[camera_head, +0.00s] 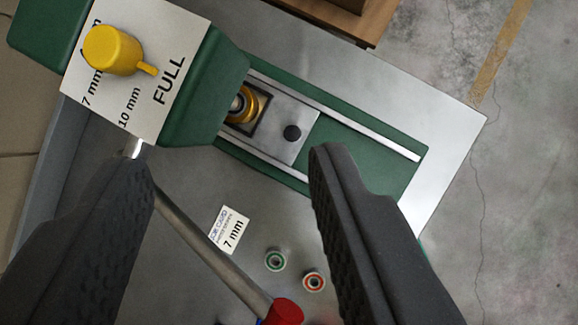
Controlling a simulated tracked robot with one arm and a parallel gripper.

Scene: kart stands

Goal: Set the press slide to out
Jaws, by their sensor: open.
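The press slide (281,151) is a grey metal plate with a small black knob (292,133) near its right end. It sits between two pale rails on a green bed (372,163). Its left part, with a brass ring holding a round piece (241,106), is partly hidden under the green press head (207,93). The bed to the right of the slide is bare. My gripper (232,158) is open, its two dark fingers wide apart. The right fingertip is just below and right of the knob in the picture. Nothing is between the fingers' grip surfaces that I can see held.
A yellow dial (113,50) sits on a white panel marked 7 mm, 10 mm and FULL. A metal lever with a red end (286,312) slants below the head.

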